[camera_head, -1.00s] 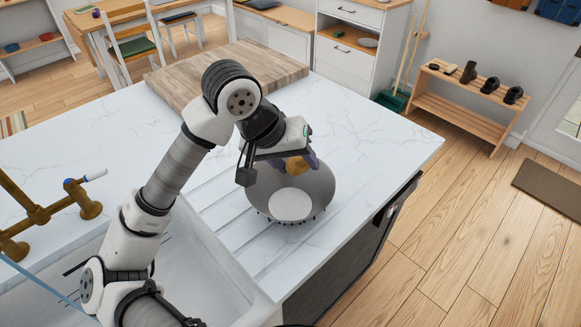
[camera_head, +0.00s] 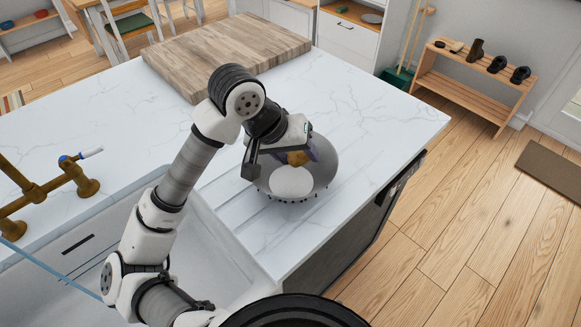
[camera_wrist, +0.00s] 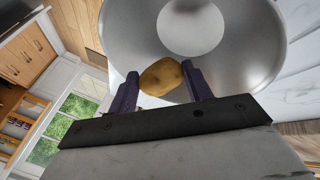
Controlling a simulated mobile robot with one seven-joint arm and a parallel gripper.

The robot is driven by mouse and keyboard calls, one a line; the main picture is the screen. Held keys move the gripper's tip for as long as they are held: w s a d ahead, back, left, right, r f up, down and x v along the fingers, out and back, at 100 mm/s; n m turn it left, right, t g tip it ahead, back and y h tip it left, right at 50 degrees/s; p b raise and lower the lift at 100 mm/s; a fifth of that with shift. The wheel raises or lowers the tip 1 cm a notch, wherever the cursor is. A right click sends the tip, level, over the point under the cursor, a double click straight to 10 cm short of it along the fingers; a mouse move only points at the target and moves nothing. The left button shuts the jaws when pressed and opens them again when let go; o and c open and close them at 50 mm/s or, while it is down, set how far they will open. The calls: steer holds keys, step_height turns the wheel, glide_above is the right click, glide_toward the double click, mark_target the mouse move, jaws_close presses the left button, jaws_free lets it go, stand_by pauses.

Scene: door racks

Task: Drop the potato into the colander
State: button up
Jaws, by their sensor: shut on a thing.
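The potato (camera_wrist: 161,77) is brown and held between the two dark fingers of my gripper (camera_wrist: 160,84) in the wrist view. It also shows in the head view (camera_head: 297,158) at the fingertips. The colander (camera_head: 322,172) is a grey metal bowl on the grooved part of the white counter. In the wrist view the colander (camera_wrist: 240,45) opens in front of the fingers, with a pale round bottom. The potato appears over or within the colander's mouth; how deep it is I cannot tell. My gripper (camera_head: 295,156) and wrist hide part of the colander's rim.
A wooden board (camera_head: 228,55) lies at the counter's back. A sink (camera_head: 205,255) with a brass tap (camera_head: 60,188) is at left. The counter's right edge is close to the colander. A shoe rack (camera_head: 470,80) stands on the floor beyond. Counter right of the board is clear.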

steer(key=o, duration=1.1)
steer(key=shift+r, duration=0.1)
steer(key=b+v, duration=0.4)
steer(key=v, duration=0.9)
steer(key=shift+s+a+r, duration=0.1)
steer(key=shift+r, duration=0.2)
